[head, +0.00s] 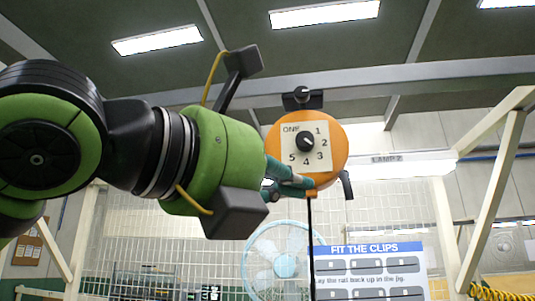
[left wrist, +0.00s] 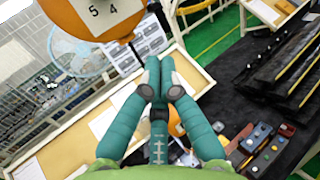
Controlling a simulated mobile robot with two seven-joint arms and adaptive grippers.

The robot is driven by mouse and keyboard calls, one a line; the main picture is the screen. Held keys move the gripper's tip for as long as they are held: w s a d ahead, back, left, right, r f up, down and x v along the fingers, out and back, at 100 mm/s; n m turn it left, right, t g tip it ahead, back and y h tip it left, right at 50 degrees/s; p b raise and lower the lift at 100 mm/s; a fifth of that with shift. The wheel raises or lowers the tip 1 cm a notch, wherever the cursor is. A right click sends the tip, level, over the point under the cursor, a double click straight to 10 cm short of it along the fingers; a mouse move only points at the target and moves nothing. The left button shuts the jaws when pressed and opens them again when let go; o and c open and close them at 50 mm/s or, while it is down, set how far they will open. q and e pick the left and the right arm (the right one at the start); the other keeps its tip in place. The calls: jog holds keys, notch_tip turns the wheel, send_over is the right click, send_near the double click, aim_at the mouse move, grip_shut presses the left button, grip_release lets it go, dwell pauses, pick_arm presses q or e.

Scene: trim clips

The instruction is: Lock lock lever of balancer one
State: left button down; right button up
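Balancer one (head: 334,165) is a round orange unit hanging from an overhead beam, with a white dial plate marked ONE and 1 to 5 and a black knob. Its lower part also shows at the top of the left wrist view (left wrist: 70,20). A dark lever (head: 346,185) sticks out at its lower right side, which I take as the lock lever. My left gripper (head: 300,182) has teal fingers at the balancer's lower left in the head view, apart from the lever. In the left wrist view its fingertips (left wrist: 160,66) are together with nothing seen between them. My right gripper is out of view.
A black cord (head: 312,250) hangs below the balancer. A blue fan (head: 285,262) and a "FIT THE CLIPS" board (head: 375,250) stand behind. Below, the left wrist view shows a wood-topped bench (left wrist: 65,150) and a dark table with long black parts (left wrist: 275,75).

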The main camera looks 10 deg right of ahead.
aim_at(347, 187)
pick_arm(q)
jog(key=p+x, duration=0.4)
jog(key=x, duration=0.4)
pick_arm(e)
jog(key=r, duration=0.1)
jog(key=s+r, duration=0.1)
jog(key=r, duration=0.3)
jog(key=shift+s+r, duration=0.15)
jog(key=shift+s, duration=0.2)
pick_arm(q)
jog(key=shift+f, duration=0.1)
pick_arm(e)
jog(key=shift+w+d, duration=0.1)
